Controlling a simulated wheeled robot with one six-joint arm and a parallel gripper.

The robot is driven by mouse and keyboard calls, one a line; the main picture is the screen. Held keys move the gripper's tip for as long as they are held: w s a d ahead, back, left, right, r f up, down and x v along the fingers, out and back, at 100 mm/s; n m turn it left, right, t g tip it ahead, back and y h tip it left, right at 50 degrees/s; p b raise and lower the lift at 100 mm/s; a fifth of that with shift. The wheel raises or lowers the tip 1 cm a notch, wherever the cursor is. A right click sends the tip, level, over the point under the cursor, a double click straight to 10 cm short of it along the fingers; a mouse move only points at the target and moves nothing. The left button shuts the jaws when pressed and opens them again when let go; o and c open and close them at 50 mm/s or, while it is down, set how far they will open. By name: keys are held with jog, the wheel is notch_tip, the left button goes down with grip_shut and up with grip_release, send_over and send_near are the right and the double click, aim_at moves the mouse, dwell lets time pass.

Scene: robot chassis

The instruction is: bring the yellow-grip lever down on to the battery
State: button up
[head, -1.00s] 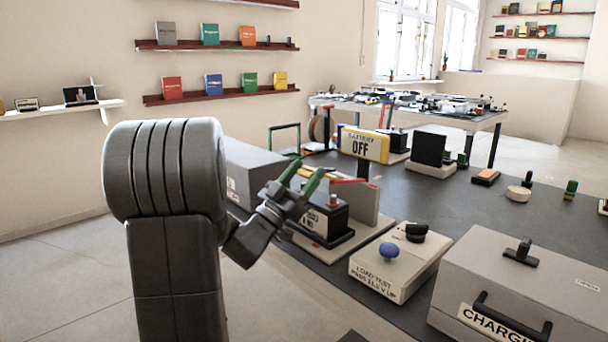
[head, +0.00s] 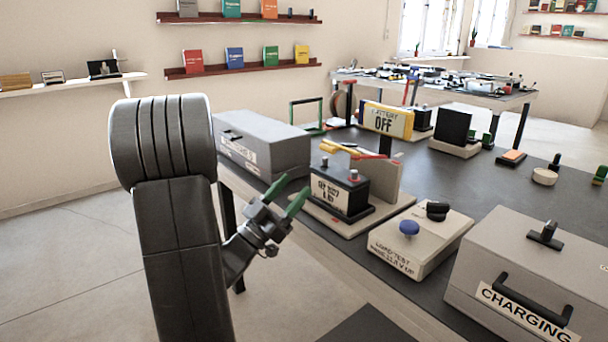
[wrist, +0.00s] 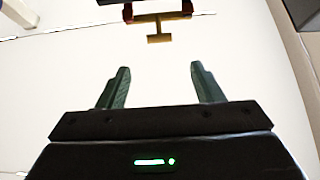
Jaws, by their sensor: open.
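The lever has a yellow grip (head: 335,147) and red side arms. It stands raised above the black battery (head: 328,192), which has a white label and terminals on top. The battery sits on a pale base in front of a beige upright block. My gripper (head: 287,194) is open and empty, with green fingers. It is to the left of the battery and lower in the head view, apart from the lever. In the wrist view, a yellow T-shaped grip with red ends (wrist: 160,38) shows beyond the fingertips, between and above them.
A grey box (head: 265,140) stands behind my gripper on the dark bench. A load-test box with a blue knob (head: 409,228) and a charging case (head: 530,270) stand to the right. A yellow battery OFF sign (head: 388,120) is behind the lever. The floor left of the bench is clear.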

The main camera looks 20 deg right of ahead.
jog(key=shift+s+a+f, duration=0.15)
jog(key=shift+a+f, duration=0.15)
jog(key=shift+a, duration=0.1)
jog(key=shift+c, duration=0.2)
jog(key=shift+r, duration=0.1)
jog(key=c, duration=0.4)
jog(key=shift+d+r+p, duration=0.1)
jog(key=shift+r+p, duration=0.3)
jog(key=shift+p, duration=0.25)
jog(key=c, duration=0.3)
jog(key=r+y+p, duration=0.1)
jog(key=r+p, duration=0.1)
jog(key=p, duration=0.3)
jog(key=d+r+g+y+p, duration=0.1)
jog(key=r+y+p, duration=0.1)
jog(key=p, duration=0.3)
jog(key=d+r+y+p, duration=0.1)
jog(key=r+p, duration=0.3)
jog(key=shift+r+g+p, duration=0.15)
jog(key=shift+g+p, duration=0.15)
jog(key=shift+p, duration=0.1)
grip_shut()
notch_tip(320, 180, up, 9)
jog(key=a+g+y+p, duration=0.1)
jog(key=y+p, duration=0.5)
jog(key=p, duration=1.2)
jog(key=shift+a+f, duration=0.2)
jog(key=shift+a, duration=0.45)
